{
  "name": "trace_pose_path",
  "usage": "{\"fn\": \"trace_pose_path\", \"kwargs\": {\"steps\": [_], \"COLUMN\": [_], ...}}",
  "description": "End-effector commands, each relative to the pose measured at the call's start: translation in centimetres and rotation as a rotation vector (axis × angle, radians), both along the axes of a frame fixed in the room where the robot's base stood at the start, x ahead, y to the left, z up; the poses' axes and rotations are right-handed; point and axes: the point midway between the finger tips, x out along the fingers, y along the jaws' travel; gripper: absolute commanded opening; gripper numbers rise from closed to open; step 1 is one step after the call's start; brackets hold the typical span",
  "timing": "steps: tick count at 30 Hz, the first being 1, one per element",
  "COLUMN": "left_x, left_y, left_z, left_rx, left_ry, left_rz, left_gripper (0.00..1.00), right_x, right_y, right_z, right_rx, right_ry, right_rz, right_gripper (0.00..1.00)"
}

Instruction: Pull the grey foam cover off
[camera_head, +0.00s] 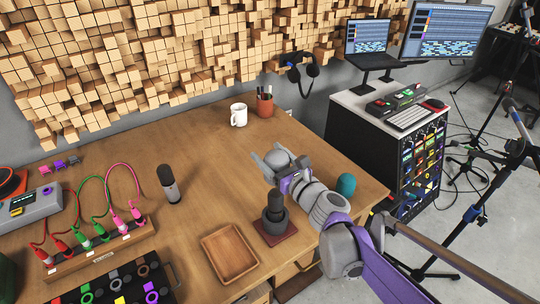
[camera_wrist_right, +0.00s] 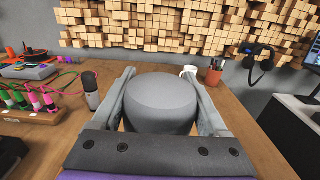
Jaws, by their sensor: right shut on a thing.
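The grey foam cover (camera_wrist_right: 162,102) sits between the two fingers of my right gripper (camera_wrist_right: 160,92) and fills much of the right wrist view. In the head view my right gripper (camera_head: 268,166) is shut on the cover (camera_head: 277,158), above the table's right part. A dark microphone (camera_head: 274,212) stands upright on a reddish-brown square mat (camera_head: 290,234). The held cover appears above and apart from this microphone. My left gripper is not in view.
A teal foam cover (camera_head: 346,185) stands to the right of my gripper. A wooden tray (camera_head: 230,254), a grey microphone (camera_head: 169,184), a white mug (camera_head: 239,115) and a pen cup (camera_head: 265,104) stand on the table. Cables and a patch strip (camera_head: 97,250) are at left.

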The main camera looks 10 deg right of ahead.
Motion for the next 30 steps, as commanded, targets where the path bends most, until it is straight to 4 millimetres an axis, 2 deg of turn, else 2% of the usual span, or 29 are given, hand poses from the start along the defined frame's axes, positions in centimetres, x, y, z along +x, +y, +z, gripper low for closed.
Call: {"fn": "trace_pose_path", "kwargs": {"steps": [30], "left_x": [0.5], "left_y": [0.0], "left_z": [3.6], "left_rx": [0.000], "left_ry": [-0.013], "left_rz": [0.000], "left_gripper": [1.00], "right_x": [0.0], "right_y": [0.0], "right_z": [4.2], "right_rx": [0.000], "right_ry": [0.000], "right_rz": [0.000], "right_gripper": [0.25]}}
